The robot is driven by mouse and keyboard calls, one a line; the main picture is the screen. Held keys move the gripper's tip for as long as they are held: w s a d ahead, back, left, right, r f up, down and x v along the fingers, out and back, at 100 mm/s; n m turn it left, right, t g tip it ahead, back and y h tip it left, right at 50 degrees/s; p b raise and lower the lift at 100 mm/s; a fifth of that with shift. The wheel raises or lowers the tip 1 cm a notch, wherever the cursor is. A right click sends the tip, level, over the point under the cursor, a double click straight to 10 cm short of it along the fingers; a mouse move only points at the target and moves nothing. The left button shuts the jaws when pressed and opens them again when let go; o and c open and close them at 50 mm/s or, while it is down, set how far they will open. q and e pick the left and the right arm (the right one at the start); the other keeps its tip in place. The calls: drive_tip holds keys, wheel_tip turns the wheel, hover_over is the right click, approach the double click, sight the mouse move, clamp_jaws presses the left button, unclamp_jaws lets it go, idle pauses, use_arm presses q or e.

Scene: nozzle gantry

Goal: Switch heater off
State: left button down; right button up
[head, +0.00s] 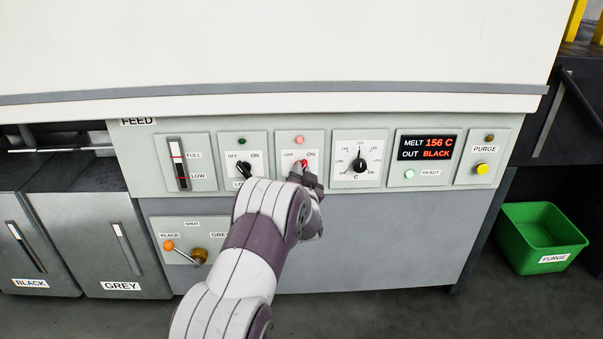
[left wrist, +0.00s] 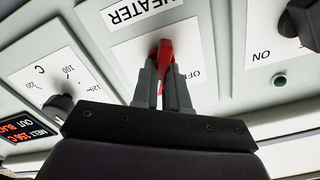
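The heater switch (head: 304,163) is a red handle on a white plate marked OFF and ON, in the middle of the panel. In the head view its visible red part lies toward the ON side. The lamp (head: 299,140) above it glows pinkish red. My left gripper (head: 307,173) reaches it from below and partly covers the plate. In the left wrist view, the two fingers of my left gripper (left wrist: 162,72) close on both sides of the red handle (left wrist: 166,51). The HEATER label shows upside down there, with OFF visible and ON hidden. My right gripper is not in view.
A black-handled switch (head: 244,170) with a dark green lamp sits just left. A temperature dial (head: 360,165) is just right, then a display (head: 427,147) reading MELT 156 C, OUT BLACK. A yellow purge button (head: 482,169) and green bin (head: 541,238) are farther right.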

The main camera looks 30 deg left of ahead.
use_arm(q)
drive_tip(key=shift+n, duration=0.4)
drive_tip(key=n+b, duration=0.1)
drive_tip(key=n, duration=0.2)
drive_tip(key=n+b, duration=0.1)
drive_tip(key=n, duration=0.3)
drive_tip(key=n+b, duration=0.1)
drive_tip(key=n, duration=0.3)
drive_tip(key=shift+s+a+f+b, duration=0.1)
drive_tip(key=shift+s+a+b, duration=0.05)
drive_tip(key=shift+a+b, duration=0.15)
drive_tip(key=shift+n, duration=0.3)
drive_tip(key=c, duration=1.1)
unclamp_jaws()
drive_tip(key=shift+c, duration=0.2)
drive_tip(key=shift+s+d, duration=0.1)
